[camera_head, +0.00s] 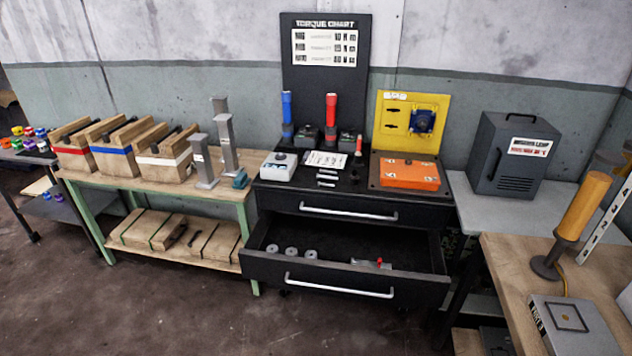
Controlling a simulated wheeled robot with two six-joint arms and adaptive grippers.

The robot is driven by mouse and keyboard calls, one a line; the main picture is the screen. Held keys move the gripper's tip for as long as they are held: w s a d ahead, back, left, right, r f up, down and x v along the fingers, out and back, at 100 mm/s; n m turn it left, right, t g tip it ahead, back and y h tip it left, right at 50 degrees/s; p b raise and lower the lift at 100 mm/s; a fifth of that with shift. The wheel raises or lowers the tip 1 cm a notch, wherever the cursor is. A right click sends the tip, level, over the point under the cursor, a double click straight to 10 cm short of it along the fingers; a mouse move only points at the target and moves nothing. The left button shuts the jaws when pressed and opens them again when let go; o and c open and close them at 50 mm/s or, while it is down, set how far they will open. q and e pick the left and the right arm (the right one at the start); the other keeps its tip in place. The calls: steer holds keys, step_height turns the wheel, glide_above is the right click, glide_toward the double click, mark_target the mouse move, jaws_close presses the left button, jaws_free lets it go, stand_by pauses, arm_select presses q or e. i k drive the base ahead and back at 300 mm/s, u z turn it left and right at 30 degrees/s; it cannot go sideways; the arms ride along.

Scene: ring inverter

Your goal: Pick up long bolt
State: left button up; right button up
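Several small silver bolt-like pieces (327,177) lie side by side on the black top of the drawer cabinet (270,183), near its front edge. They are too small to tell surely which one is the long bolt. A white card (327,159) lies just behind them. Neither my left nor my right gripper is in view.
The cabinet's lower drawer (340,278) is pulled out, with grey round pieces (291,252) inside. A grey-white box (279,167) stands left of the bolts, an orange block (409,175) right. Blue (287,110) and red (331,112) upright tools stand behind.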

mark_target(319, 175)
steer(key=u, duration=0.65)
steer(key=i, duration=0.65)
steer(key=u, duration=0.7)
steer(key=i, duration=0.8)
steer(key=z, duration=0.4)
